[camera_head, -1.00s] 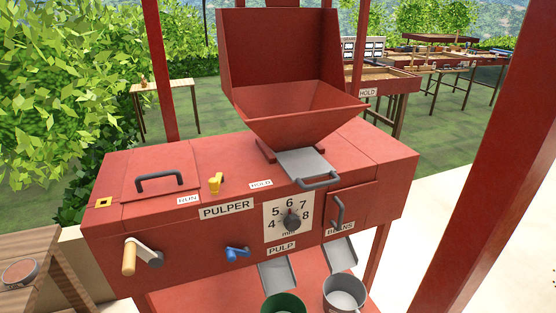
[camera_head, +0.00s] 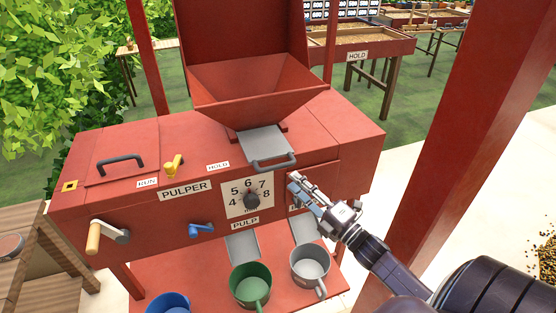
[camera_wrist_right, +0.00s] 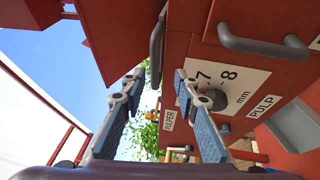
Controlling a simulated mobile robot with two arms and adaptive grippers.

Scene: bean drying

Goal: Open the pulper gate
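The red pulper (camera_head: 110,210) fills the middle of the head view. Under its hopper a flat grey gate plate (camera_head: 263,141) slopes out, with a dark grey bar handle (camera_head: 273,165) at its front. My right gripper (camera_head: 297,184) is close to the front face, just right of and below this handle, and partly covers the small front door. In the right wrist view my right gripper (camera_wrist_right: 158,85) is open and empty. A grey handle (camera_wrist_right: 157,45), apparently the gate's, shows beyond the gap between its fingers. Another grey handle (camera_wrist_right: 262,42) is on the right. My left gripper is out of view.
The hopper (camera_head: 258,90) rises above the gate. The dial (camera_head: 251,199) is left of my gripper. A yellow lever (camera_head: 173,166), blue lever (camera_head: 202,230) and crank (camera_head: 93,237) are farther left. Green (camera_head: 250,285) and grey (camera_head: 310,267) buckets stand below. A red post (camera_head: 475,120) is on the right.

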